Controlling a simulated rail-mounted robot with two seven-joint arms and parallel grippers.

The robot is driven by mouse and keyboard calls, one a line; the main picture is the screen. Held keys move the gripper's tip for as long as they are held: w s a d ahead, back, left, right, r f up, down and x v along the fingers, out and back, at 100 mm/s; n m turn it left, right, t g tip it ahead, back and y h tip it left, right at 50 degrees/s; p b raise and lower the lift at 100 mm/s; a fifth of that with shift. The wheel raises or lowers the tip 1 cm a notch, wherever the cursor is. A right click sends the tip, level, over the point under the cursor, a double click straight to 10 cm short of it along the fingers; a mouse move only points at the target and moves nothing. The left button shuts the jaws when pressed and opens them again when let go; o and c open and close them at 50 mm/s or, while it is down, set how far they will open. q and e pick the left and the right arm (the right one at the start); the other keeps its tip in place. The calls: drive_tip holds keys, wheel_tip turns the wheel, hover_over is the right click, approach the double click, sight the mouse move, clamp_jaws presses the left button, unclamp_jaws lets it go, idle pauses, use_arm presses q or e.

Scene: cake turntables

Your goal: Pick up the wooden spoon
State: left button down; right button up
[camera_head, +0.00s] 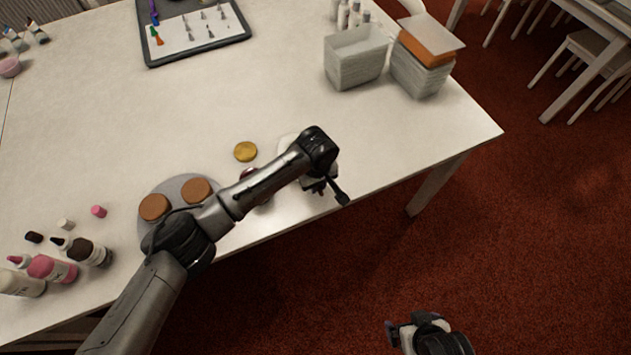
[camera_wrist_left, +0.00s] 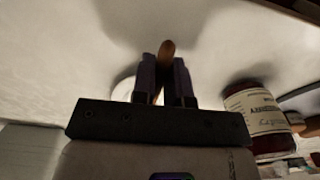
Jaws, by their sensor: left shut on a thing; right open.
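The wooden spoon (camera_wrist_left: 167,48) shows in the left wrist view as a brown rounded end between the two dark fingers. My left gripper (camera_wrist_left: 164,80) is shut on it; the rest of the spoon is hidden. In the head view my left gripper (camera_head: 325,187) is over the table's front edge, and I cannot make out the spoon there. My right gripper (camera_head: 400,328) is open, low over the red floor and away from the table.
A labelled jar (camera_wrist_left: 255,115) stands right of my left gripper in the wrist view. A gold lid (camera_head: 245,151) lies near my left arm. A grey turntable (camera_head: 180,184) with brown discs and several bottles (camera_head: 52,268) are at left. The table's middle (camera_head: 200,110) is clear.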

use_arm(q)
wheel_tip(320, 180, up, 3)
drive_tip(key=shift+r+p, duration=0.1)
drive_tip(key=shift+p, duration=0.45)
drive_tip(key=s+d+r+p, duration=0.2)
drive_tip(key=s+d+r, duration=0.3)
drive_tip(key=d, duration=0.5)
drive_tip(key=shift+d+r+p, duration=0.3)
drive_tip(key=shift+r+p, duration=0.05)
drive_tip(key=shift+r, duration=0.35)
